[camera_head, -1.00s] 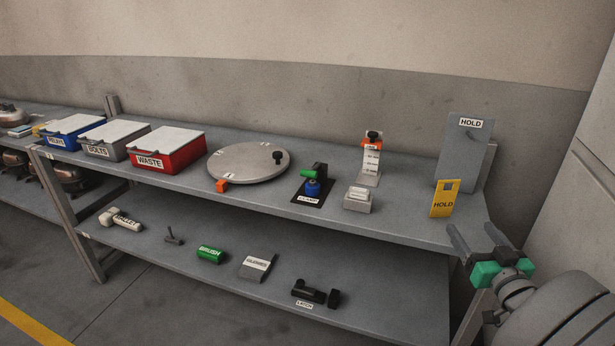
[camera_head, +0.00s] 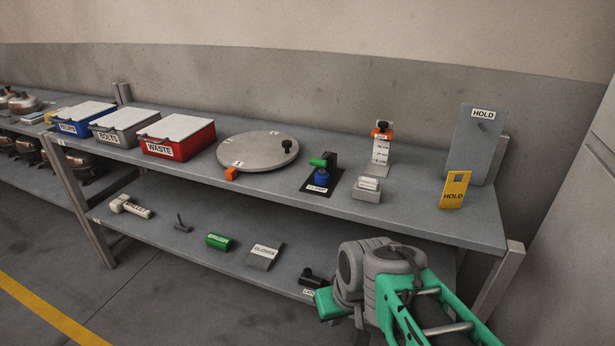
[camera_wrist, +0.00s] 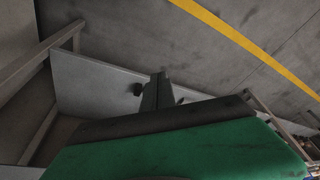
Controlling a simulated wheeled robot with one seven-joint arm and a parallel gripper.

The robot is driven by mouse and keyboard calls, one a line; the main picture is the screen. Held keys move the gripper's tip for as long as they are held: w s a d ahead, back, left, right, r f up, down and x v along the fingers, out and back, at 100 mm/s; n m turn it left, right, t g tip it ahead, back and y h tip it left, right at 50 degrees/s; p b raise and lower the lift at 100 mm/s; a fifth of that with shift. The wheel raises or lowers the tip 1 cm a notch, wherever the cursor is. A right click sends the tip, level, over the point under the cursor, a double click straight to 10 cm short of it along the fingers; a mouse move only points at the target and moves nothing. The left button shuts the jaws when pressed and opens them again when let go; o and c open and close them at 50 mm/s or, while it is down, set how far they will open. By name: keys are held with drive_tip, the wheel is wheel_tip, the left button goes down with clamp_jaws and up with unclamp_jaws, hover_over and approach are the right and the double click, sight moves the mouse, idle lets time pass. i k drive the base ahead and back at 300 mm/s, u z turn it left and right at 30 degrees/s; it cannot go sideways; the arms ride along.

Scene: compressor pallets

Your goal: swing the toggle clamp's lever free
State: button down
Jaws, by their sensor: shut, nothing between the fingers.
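The toggle clamp (camera_head: 327,176) stands on the upper shelf of the bench, on a dark base plate labelled CLAMP. Its lever has a green grip (camera_head: 317,162) that points left, above a blue part (camera_head: 321,176). My gripper (camera_wrist: 157,90) shows in the wrist view as dark fingers close together, shut and empty, over the grey shelf. In the head view my arm is at the lower right, in front of the bench, well apart from the clamp. My fingertips cannot be made out there. The clamp cannot be made out in the wrist view.
Left of the clamp are a round turntable (camera_head: 257,153), an orange block (camera_head: 231,174) and a red WASTE bin (camera_head: 178,138). My arm partly covers the lower shelf (camera_head: 190,250).

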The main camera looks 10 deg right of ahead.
sight(321, 163)
drive_tip(key=u, duration=2)
drive_tip(key=i, duration=0.55)
drive_tip(key=z, duration=0.45)
